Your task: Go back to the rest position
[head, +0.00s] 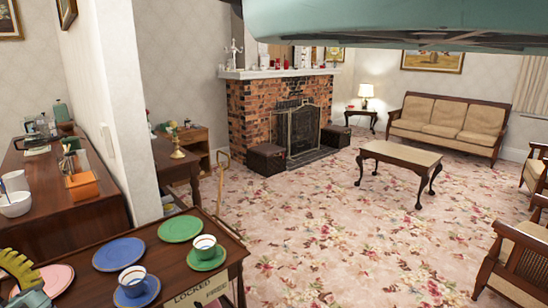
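A yellow, ribbed, claw-like shape (16,272) with a dark part below it shows at the lower left edge, cut off by the frame. It looks like part of my gripper, but I cannot be sure. It is in front of a pink plate (58,278) at the table's left end. I cannot see whether its fingers are open or shut, or whether anything is held. No other part of an arm is clear in the view.
The dark table (80,258) also holds blue and green plates and two cups on saucers. A wall end (120,120) stands behind it, beside a sideboard (60,210). A large teal shape (390,20) hangs across the top. The flowered carpet (330,240) is clear towards the coffee table (400,153).

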